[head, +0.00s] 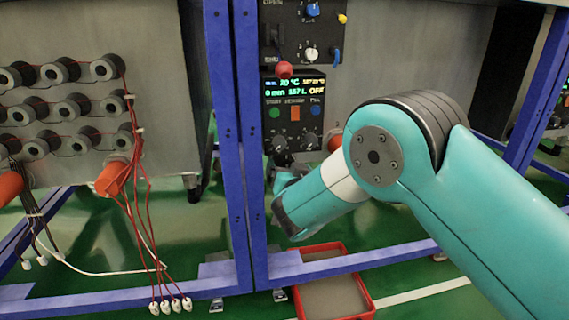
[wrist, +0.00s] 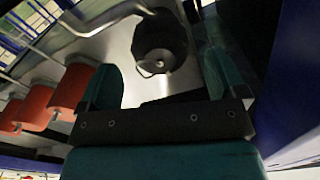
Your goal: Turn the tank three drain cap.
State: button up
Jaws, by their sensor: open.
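In the wrist view, the two teal fingers of my gripper (wrist: 163,62) stand apart with nothing held between them. A dark round cap (wrist: 160,42) with a small wire loop on its face is beyond the fingertips, roughly between them. It looks apart from both fingers. I see no number on it, so I cannot tell whether it is the tank three drain cap. In the head view my gripper (head: 288,178) is small and partly hidden by my teal arm, below the control panel. The dark cap cannot be made out there.
Orange cylinders (wrist: 70,88) are left of my fingers in the wrist view. In the head view, a control panel (head: 294,112) stands behind a blue frame post (head: 238,150). A red-rimmed tray (head: 366,295) lies below.

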aim_at(286, 165)
jog(key=shift+b+x, duration=0.5)
jog(key=shift+x, duration=1.9)
jog(key=shift+f, duration=0.1)
jog(key=c, duration=0.9)
